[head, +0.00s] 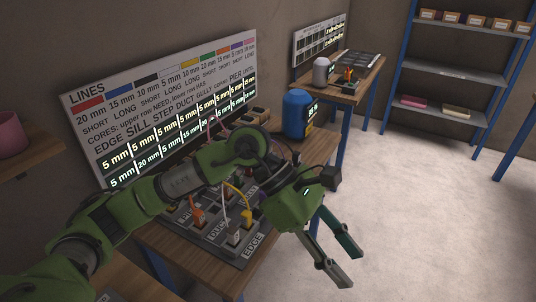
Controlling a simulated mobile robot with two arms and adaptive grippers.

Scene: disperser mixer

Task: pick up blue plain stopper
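I cannot make out a blue plain stopper in the head view; my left arm covers part of the bench. My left gripper (350,268) reaches across the bench from the left. Its two dark fingers are spread apart, with nothing between them. They point down and to the right, over the pale floor beyond the bench's right edge. My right gripper does not show.
A dark panel (211,245) with labelled sockets and coloured plugs lies on the wooden bench, partly under my arm. A big blue container (296,114) stands farther back. A white sign board (165,90) stands behind. Shelves (459,73) are at the far right. The floor (420,200) is clear.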

